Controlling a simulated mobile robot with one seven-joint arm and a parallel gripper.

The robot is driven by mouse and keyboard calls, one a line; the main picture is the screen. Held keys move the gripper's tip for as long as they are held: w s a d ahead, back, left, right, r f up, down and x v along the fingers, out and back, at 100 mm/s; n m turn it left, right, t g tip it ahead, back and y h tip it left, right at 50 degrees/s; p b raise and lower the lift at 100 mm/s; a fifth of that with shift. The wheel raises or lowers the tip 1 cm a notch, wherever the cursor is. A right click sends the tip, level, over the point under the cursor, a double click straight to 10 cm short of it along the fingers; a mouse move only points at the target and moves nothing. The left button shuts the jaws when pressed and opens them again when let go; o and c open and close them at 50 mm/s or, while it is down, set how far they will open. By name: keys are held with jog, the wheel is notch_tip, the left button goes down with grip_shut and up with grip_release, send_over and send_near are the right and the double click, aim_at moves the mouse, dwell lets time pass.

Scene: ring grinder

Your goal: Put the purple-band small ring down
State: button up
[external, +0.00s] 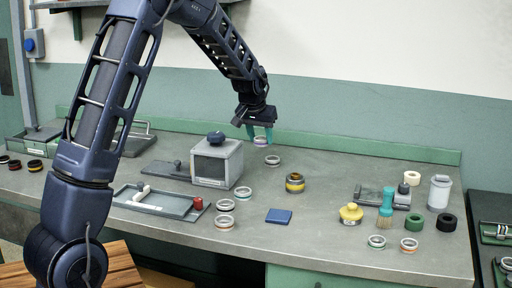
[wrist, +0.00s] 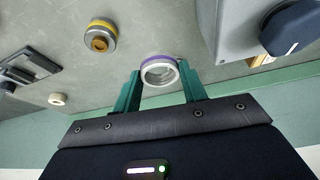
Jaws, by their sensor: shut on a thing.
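The purple-band small ring (wrist: 159,73) is a pale ring with a purple stripe, seen between the teal fingers of my gripper (wrist: 160,90) in the wrist view. My gripper is shut on it. In the external view my gripper (external: 260,134) points down above the back of the bench, and the ring (external: 260,141) shows at its fingertips. The ring appears held above the bench surface; the exact gap is hard to tell.
Another small ring (external: 272,160) lies just below and right of my gripper. A grey box machine (external: 217,161) with a dark knob stands to the left. A yellow-banded ring (external: 295,183) and a blue pad (external: 279,216) sit nearer the front. Bare bench (external: 340,170) lies to the right.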

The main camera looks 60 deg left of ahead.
aim_at(262, 184)
notch_tip(262, 184, down, 14)
jog(key=shift+r, duration=0.25)
dwell(0.3)
jog(key=shift+f, duration=0.1)
jog(key=o, duration=1)
